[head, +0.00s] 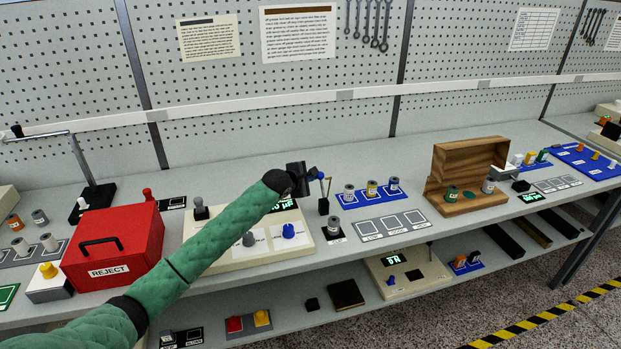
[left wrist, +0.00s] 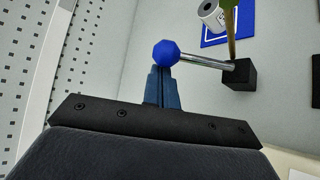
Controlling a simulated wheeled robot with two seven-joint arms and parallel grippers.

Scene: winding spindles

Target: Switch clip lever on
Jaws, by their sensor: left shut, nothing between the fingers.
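The clip lever appears to be the silver rod with a blue ball knob (left wrist: 166,53) in the left wrist view. The rod runs from the knob to a black block (left wrist: 240,75), where a thin olive upright piece (left wrist: 231,35) also stands. In the head view the block (head: 324,206) stands on the bench right of the pale control panel. My left gripper (left wrist: 163,76) is shut and empty, its blue fingertips right at the knob; I cannot tell whether they touch. In the head view my left gripper (head: 316,177) partly hides the lever. My right gripper is not in view.
A blue mat (head: 363,198) with several spools lies to the right, then a wooden box (head: 466,160). The red REJECT box (head: 112,245) and control panel (head: 262,262) lie under or beside my left arm.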

